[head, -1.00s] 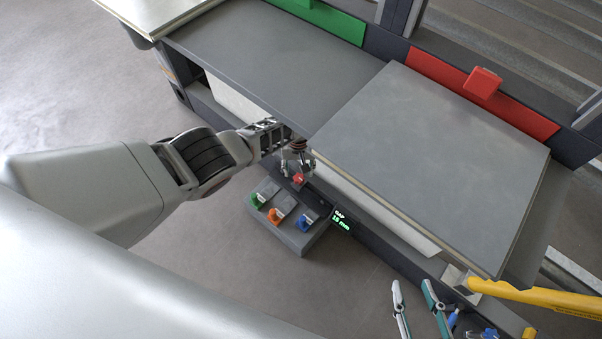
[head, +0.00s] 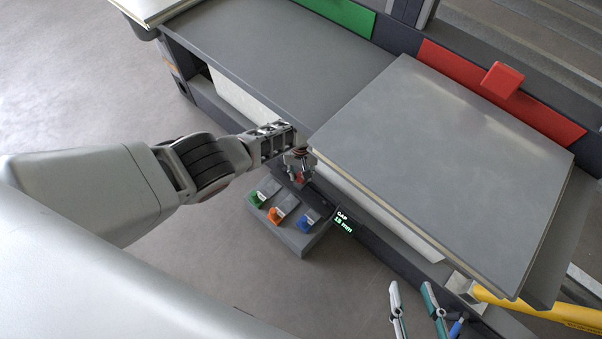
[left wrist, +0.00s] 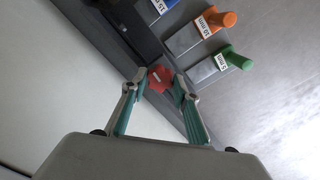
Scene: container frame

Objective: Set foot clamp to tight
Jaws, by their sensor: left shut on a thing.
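A small red knob (head: 299,177) sits beside the dark front rail of the frame, at the back of a grey block with coloured tabs. In the left wrist view the red knob (left wrist: 160,78) has a lobed edge and a small pale label. My left gripper (head: 298,170) reaches it from the left and is shut on it, with one teal finger on each side. In the wrist view the left gripper (left wrist: 159,88) shows the same hold. My right gripper (head: 412,302) is at the bottom, its two teal fingers apart and empty. I cannot tell any tight mark on the knob.
The block carries a green tab (head: 256,199), an orange tab (head: 275,215) and a blue tab (head: 305,224). A small green-lit display (head: 343,222) reads GAP and a value in mm. A grey panel (head: 445,165) lies right of it. A yellow bar (head: 540,306) is low right.

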